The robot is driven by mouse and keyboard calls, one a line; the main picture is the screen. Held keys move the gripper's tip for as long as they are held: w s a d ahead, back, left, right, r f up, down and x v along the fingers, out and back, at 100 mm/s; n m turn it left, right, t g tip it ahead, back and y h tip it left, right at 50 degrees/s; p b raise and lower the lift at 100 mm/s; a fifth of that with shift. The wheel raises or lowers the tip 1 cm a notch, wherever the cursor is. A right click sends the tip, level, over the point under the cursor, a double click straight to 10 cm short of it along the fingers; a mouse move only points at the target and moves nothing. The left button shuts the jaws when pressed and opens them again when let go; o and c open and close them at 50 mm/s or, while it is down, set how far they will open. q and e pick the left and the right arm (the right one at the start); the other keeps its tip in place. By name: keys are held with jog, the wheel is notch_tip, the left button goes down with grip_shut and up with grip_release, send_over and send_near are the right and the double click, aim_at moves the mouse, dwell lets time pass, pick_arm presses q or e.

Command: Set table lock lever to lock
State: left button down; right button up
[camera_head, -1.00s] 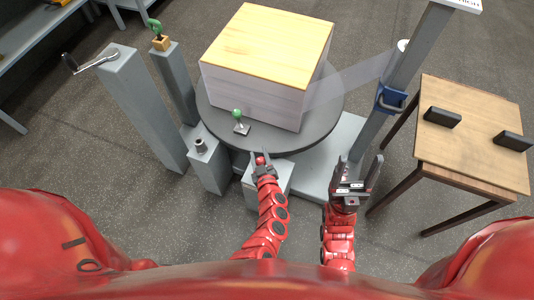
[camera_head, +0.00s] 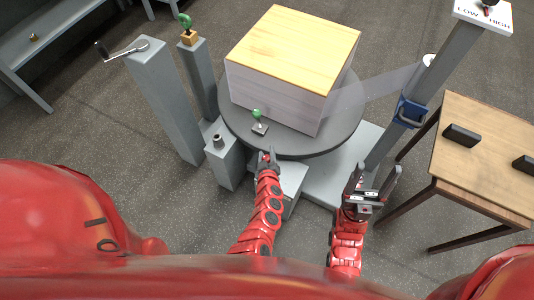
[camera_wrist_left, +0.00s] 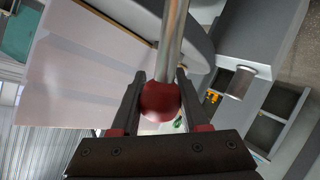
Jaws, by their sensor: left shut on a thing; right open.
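The lock lever shows in the left wrist view as a red ball knob (camera_wrist_left: 160,101) on a straight metal rod (camera_wrist_left: 172,40). My left gripper (camera_wrist_left: 158,95) is shut on the red knob, with one finger on each side. In the head view my left gripper (camera_head: 267,156) is at the front edge of the round grey turntable (camera_head: 290,147), and the lever is mostly hidden there. No lock marking is readable. My right gripper (camera_head: 376,176) is open and empty, to the right of the left one.
A wrapped box (camera_head: 275,90) with a wooden top stands on the turntable, beside a small green-knobbed lever (camera_head: 258,116). Grey posts with a crank (camera_head: 125,49) and a green handle (camera_head: 185,21) stand left. A mast (camera_head: 440,65) and wooden table (camera_head: 490,150) are right.

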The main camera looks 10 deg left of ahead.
pick_arm(q)
jog(key=shift+c, duration=2)
grip_release()
jog(key=shift+a, duration=0.15)
jog(key=v, duration=1.7)
jog(key=shift+r+p, duration=0.2)
jog(key=shift+p, duration=0.25)
jog(key=shift+s, duration=0.1)
